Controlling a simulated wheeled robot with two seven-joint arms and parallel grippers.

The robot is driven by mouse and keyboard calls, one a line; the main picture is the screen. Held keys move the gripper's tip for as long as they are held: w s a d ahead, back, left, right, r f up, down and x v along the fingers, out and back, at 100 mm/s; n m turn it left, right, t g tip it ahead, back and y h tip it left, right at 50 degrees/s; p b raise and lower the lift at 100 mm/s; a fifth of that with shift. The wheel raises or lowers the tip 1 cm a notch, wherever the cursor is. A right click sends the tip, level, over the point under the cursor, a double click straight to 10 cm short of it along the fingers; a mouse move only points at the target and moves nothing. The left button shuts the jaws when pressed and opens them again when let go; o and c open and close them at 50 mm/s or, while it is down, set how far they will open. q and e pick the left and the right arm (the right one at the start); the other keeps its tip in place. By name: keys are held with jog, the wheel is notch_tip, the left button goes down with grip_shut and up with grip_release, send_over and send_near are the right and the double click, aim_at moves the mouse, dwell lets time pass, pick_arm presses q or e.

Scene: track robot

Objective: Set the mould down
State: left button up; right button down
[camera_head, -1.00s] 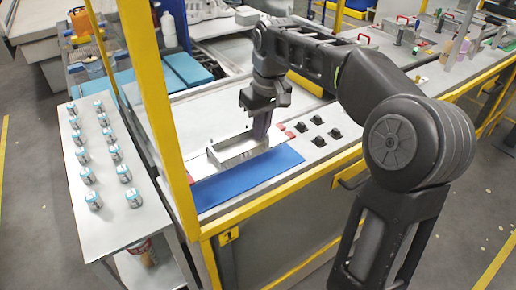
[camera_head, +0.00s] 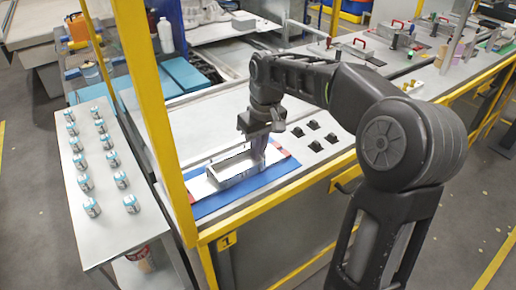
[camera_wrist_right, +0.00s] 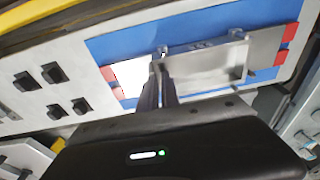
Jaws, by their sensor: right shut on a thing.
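The mould (camera_head: 232,172) is a grey metal rectangular open tray. In the head view it is over the blue mat (camera_head: 262,178) near the front of the workbench. My right gripper (camera_head: 258,158) is shut on the mould's right end wall. In the right wrist view the mould (camera_wrist_right: 212,62) extends to the right of my right gripper's fingers (camera_wrist_right: 157,75), with the blue mat (camera_wrist_right: 120,48) behind it. I cannot tell whether the mould's underside touches the mat. My left gripper is not in view.
Black knobs (camera_head: 314,124) stand on the bench just right of the mat. A yellow post (camera_head: 152,110) rises left of the mould. A side table (camera_head: 112,225) holds several small blue-topped jars. Red-handled plates (camera_head: 345,52) lie farther back right.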

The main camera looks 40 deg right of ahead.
jog(key=c, duration=2)
grip_release()
jog(key=o, duration=0.4)
jog(key=r+p, duration=0.1)
jog(key=r, duration=0.3)
jog(key=s+r+p, duration=0.1)
jog(key=r, duration=0.7)
jog(key=shift+s+d+p, duration=0.1)
jog(key=shift+s+p, duration=0.3)
